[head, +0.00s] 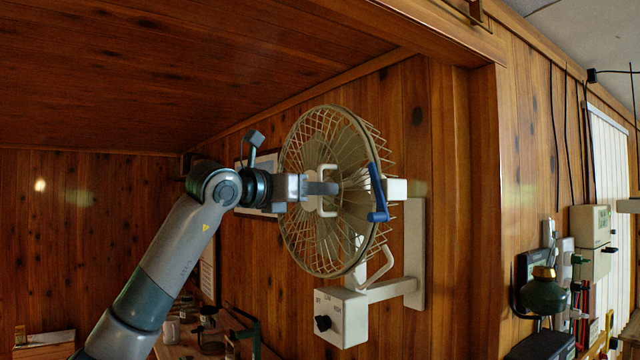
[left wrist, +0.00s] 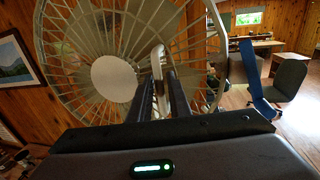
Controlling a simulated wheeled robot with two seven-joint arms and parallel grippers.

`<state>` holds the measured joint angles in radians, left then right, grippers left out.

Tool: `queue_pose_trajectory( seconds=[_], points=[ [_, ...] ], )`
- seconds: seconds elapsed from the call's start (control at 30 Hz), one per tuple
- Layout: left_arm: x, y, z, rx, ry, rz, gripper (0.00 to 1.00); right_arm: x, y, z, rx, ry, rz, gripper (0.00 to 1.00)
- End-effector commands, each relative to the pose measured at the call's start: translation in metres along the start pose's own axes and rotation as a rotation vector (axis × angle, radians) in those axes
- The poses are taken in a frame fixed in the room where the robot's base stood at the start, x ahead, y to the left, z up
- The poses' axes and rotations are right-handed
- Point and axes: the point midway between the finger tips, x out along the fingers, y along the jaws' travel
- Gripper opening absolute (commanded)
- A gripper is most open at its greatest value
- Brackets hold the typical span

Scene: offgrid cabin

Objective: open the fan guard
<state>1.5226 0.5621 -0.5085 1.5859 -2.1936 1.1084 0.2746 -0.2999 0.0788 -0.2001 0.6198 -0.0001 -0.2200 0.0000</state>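The wall fan's round beige wire guard (head: 300,232) shows in the middle of the head view. It also fills much of the left wrist view (left wrist: 70,45), with a pale centre disc. A white handle (head: 327,170) stands at the guard's front; I see it upright in the left wrist view (left wrist: 157,62). My left gripper (head: 325,188) has its dark fingers on both sides of this handle, seemingly closed on it. A blue lever (head: 377,192) is at the fan's right rim. I cannot tell whether the guard is ajar. My right gripper is out of view.
The fan hangs on a white wall bracket (head: 414,250) with a knobbed control box (head: 345,318) below. A framed picture (left wrist: 18,65) is on the wall behind. A cluttered shelf (head: 180,350) lies low on the left. A green lamp (head: 545,295) stands at the right.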

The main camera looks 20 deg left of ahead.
Motion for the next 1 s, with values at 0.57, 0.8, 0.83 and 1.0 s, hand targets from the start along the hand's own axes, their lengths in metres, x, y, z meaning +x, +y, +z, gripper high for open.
queue_pose_trajectory(
  seconds=[0.57,0.8,0.83,1.0],
  points=[
    [0.0,0.0,0.0,0.0,0.0,-0.001,0.0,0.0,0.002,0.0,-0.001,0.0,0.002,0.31],
    [-0.013,0.004,-0.001,-0.001,0.0,-0.014,0.0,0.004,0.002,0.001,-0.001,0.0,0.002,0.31],
    [-0.017,0.005,-0.002,-0.001,0.0,-0.018,0.0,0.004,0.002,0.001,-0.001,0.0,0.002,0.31],
    [-0.048,0.016,-0.002,0.0,-0.003,-0.051,0.0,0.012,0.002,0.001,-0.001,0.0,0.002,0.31]
  ],
)
